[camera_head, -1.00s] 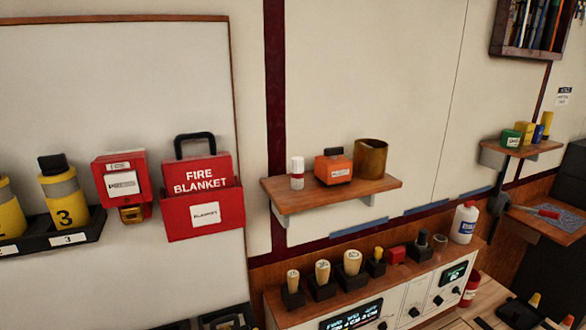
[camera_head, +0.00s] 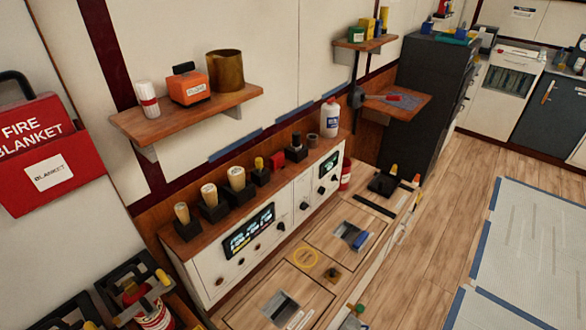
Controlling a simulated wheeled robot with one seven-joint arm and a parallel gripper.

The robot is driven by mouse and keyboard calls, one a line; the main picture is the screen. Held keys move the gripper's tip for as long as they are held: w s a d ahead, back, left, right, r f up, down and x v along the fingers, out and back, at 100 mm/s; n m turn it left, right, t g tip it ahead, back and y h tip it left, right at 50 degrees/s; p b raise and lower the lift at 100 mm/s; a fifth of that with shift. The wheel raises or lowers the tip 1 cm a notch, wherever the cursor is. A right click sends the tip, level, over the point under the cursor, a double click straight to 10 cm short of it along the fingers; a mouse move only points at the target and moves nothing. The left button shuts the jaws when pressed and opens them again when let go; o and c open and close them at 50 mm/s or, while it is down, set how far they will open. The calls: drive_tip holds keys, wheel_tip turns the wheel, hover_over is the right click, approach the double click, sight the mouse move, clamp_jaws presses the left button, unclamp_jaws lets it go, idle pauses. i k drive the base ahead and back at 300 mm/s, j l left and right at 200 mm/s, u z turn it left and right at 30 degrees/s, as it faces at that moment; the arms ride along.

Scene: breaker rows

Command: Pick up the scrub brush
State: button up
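I cannot pick out a scrub brush with certainty. A small blue object (camera_head: 361,240) lies at the edge of a square recess in the wooden counter; it is too small to identify. A red-handled object (camera_head: 394,98) lies on a grey-blue mat on the low wooden shelf at the back, also too small to name surely. My gripper is not in view.
A wall shelf (camera_head: 190,112) holds a white-and-red canister, an orange box and a brown cup. A control panel (camera_head: 262,238) with several knobs runs below it. A dark cabinet (camera_head: 430,108) stands at the back. Wooden floor (camera_head: 448,205) is open beside a blue-edged mat (camera_head: 530,245).

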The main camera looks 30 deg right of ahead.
sight(357, 245)
drive_tip(key=i+l, duration=0.5)
drive_tip(key=l, duration=0.25)
drive_tip(key=i+l, duration=0.25)
drive_tip(key=i+l+u, duration=0.1)
drive_tip(key=i+l, duration=0.15)
drive_tip(key=l, duration=0.2)
